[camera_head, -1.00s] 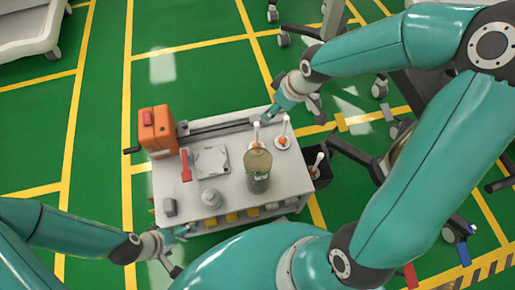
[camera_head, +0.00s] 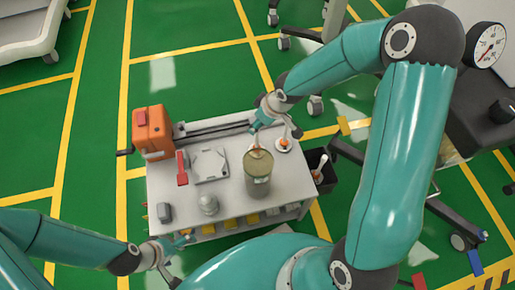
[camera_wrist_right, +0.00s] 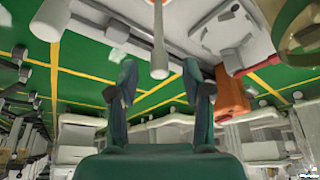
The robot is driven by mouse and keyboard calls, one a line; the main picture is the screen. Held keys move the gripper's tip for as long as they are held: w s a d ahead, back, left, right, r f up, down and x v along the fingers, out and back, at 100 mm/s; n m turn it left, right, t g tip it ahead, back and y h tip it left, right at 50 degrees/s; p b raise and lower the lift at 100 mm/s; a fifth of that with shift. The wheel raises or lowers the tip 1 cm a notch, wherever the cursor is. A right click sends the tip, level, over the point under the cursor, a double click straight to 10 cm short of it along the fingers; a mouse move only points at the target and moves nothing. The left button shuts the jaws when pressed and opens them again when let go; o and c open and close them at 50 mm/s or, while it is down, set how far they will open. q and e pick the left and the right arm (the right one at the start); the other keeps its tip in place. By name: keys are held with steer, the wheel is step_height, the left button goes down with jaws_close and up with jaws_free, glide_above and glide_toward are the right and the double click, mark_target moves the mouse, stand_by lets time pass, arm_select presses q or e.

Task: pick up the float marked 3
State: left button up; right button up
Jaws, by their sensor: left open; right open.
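No number is readable, so I cannot tell which is marked 3. In the right wrist view, a pale stem (camera_wrist_right: 158,45) stands between and beyond the open fingers of my right gripper (camera_wrist_right: 160,72); they do not visibly hold it. My left gripper (camera_head: 184,242) is open at the cart's front left edge, away from the floats.
The dark bin (camera_head: 326,184) hangs at the right.

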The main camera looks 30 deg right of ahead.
mark_target(257, 139)
steer(key=x, duration=0.2)
steer(key=shift+w+a+f+b, duration=0.1)
steer(key=shift+w+f+b, duration=0.1)
steer(key=shift+f+b, duration=0.15)
steer(key=shift+r, duration=0.1)
jaws_close()
